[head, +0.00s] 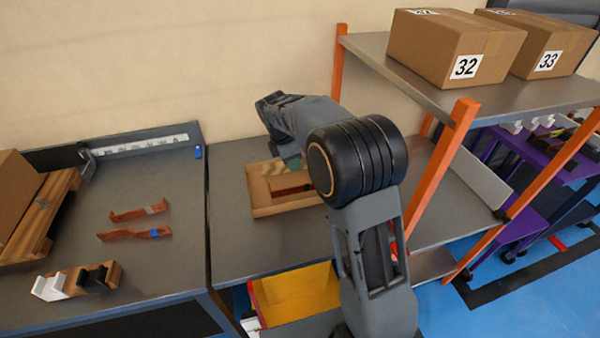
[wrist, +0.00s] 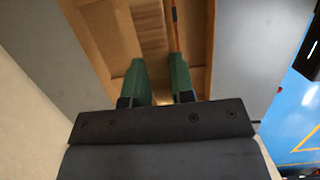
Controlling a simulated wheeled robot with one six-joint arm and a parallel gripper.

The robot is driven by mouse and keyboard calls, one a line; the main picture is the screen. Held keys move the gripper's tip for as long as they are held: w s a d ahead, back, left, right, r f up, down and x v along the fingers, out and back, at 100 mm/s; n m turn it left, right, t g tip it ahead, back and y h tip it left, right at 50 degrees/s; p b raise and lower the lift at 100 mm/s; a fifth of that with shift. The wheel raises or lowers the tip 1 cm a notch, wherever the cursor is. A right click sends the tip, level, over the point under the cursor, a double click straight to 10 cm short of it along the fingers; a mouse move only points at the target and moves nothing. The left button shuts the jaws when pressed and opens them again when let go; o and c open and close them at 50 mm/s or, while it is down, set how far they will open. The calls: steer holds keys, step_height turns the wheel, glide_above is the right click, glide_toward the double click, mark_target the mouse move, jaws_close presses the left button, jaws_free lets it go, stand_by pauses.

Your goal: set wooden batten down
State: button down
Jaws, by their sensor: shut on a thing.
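My gripper (wrist: 160,66) has green fingers and is shut on the wooden batten (wrist: 150,28), a light brown striped piece running away between and beyond the fingers in the wrist view. In the head view my gripper (head: 291,162) is over a shallow wooden tray (head: 290,211), partly hidden by my arm. The batten seems to show there as a light strip (head: 270,168) at the tray's left part. I cannot tell whether it touches the tray floor. The tray's walls also show around the fingers in the wrist view (wrist: 202,45).
A thin copper-coloured strip (wrist: 174,25) lies beside the batten. The left bench holds two copper bars (head: 140,213) (head: 135,234), a small block holder (head: 100,278) and a ruler fence (head: 140,143). An orange-posted shelf (head: 450,150) with boxes (head: 455,48) stands close right of my arm.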

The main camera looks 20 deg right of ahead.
steer(key=d+f, duration=0.1)
steer(key=w+d+f, duration=0.1)
steer(key=f, duration=0.1)
steer(key=w+d+f, duration=0.1)
steer(key=f, duration=0.1)
steer(key=shift+w, duration=0.2)
steer(key=shift+w+f, duration=0.1)
steer(key=shift+f, duration=1.55)
steer(key=c, duration=1)
jaws_free()
steer(key=shift+f, duration=0.15)
steer(key=v, duration=1.2)
steer(key=s+d+r+m+t+y, duration=0.15)
steer(key=s+r+m, duration=0.25)
steer(key=s+m, duration=0.7)
steer(key=s+f+m, duration=0.1)
steer(key=s+m, duration=0.1)
steer(key=s, duration=0.3)
steer(key=s+f+m+t+y, duration=0.1)
steer(key=s+f+m, duration=0.1)
steer(key=s, duration=0.3)
steer(key=s+f+m, duration=0.1)
steer(key=s+m, duration=0.2)
steer(key=s, duration=0.2)
steer(key=shift+f+t+y+p, duration=0.15)
steer(key=shift+t+y+p, duration=0.1)
steer(key=shift+t+p, duration=0.15)
